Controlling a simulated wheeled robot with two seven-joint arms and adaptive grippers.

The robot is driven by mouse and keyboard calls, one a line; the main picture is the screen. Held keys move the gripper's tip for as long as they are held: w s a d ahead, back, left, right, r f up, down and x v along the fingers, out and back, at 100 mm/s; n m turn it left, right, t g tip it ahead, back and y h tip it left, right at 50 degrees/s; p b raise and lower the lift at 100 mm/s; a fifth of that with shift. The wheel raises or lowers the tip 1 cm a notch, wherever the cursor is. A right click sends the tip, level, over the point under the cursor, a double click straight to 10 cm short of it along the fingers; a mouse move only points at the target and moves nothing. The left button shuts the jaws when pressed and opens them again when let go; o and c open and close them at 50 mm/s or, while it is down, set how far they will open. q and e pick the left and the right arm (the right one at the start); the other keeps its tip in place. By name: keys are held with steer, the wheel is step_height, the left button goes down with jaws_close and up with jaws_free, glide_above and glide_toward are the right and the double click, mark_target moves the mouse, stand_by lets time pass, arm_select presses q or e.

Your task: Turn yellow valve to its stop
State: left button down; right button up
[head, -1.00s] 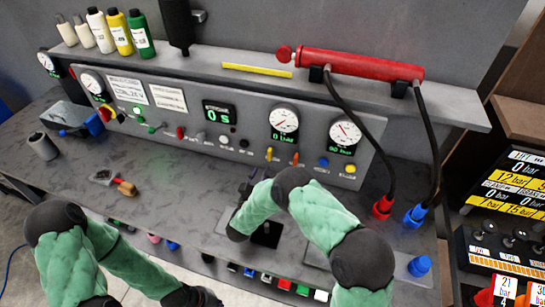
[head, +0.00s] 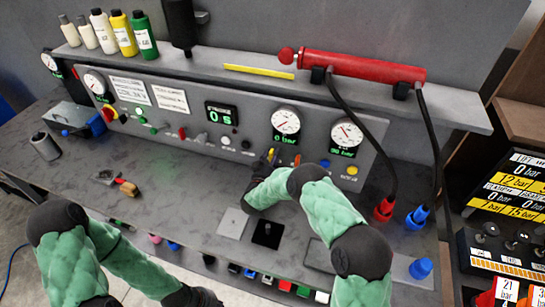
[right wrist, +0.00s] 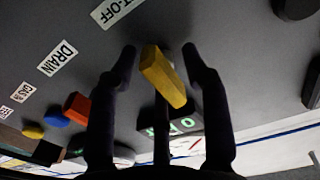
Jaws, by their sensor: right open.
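The yellow valve (head: 271,154) is a small lever on the grey panel, below the left of two round gauges. In the right wrist view the yellow handle (right wrist: 163,76) stands tilted between the two dark fingers, with a gap on each side. My right gripper (head: 265,163) is open at the panel around the handle; its fingers (right wrist: 160,58) show apart in the wrist view. A label ending in "T-OFF" (right wrist: 117,10) is beside the handle. My left gripper is out of frame.
An orange-red valve (right wrist: 77,107) sits beside the yellow one, near the "DRAIN" label (right wrist: 58,57). Blue (head: 324,163) and yellow (head: 352,170) knobs are further right. The left gauge (head: 286,121) reads 0 bar. Hoses hang from a red cylinder (head: 360,65).

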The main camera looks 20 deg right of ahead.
jaws_close()
steer(key=shift+f+m+b, duration=0.1)
steer(key=shift+m+b, duration=0.6)
steer(key=shift+b, duration=0.35)
steer(key=m+b, duration=0.5)
steer(key=b, duration=0.1)
steer(key=m+b, duration=0.5)
steer(key=b, duration=0.1)
steer(key=m+b, duration=0.4)
steer(key=b, duration=0.2)
steer(key=shift+w+a+f+m, duration=0.15)
steer(key=shift+f+m, duration=0.15)
steer(key=shift+m, duration=0.1)
steer(key=shift+r+m+b, duration=0.2)
steer(key=shift+m+b, duration=0.8)
steer(key=shift+b, duration=0.3)
